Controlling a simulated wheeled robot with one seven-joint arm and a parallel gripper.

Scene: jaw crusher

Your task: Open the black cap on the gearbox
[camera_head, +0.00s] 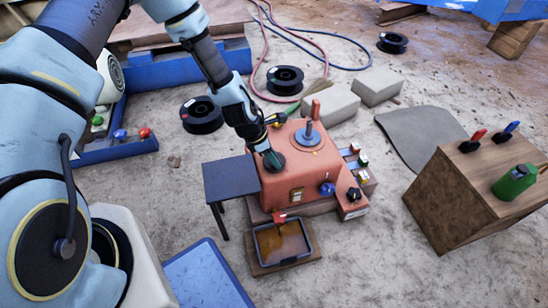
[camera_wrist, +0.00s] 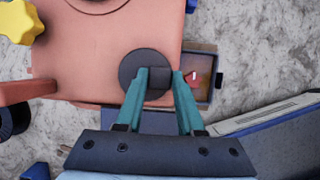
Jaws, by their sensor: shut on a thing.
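The orange gearbox (camera_head: 296,180) stands on the sandy ground in the middle of the head view. Its top also shows in the wrist view (camera_wrist: 95,60). The round black cap (camera_head: 274,161) sits on the left part of its top. In the wrist view the cap (camera_wrist: 131,66) is a dark disc with a raised grip. My gripper (camera_head: 268,153) reaches down to the cap from above. In the wrist view its teal fingers (camera_wrist: 160,78) are shut on the cap's raised grip. The fingers hide part of the disc. I cannot tell whether the cap is loosened.
A small dark table (camera_head: 232,181) stands just left of the gearbox. A tray with brownish liquid (camera_head: 283,243) lies in front. A wooden box (camera_head: 460,205) carrying a green can (camera_head: 515,182) is at the right. Grey blocks (camera_head: 330,103) and black spools (camera_head: 285,79) lie behind.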

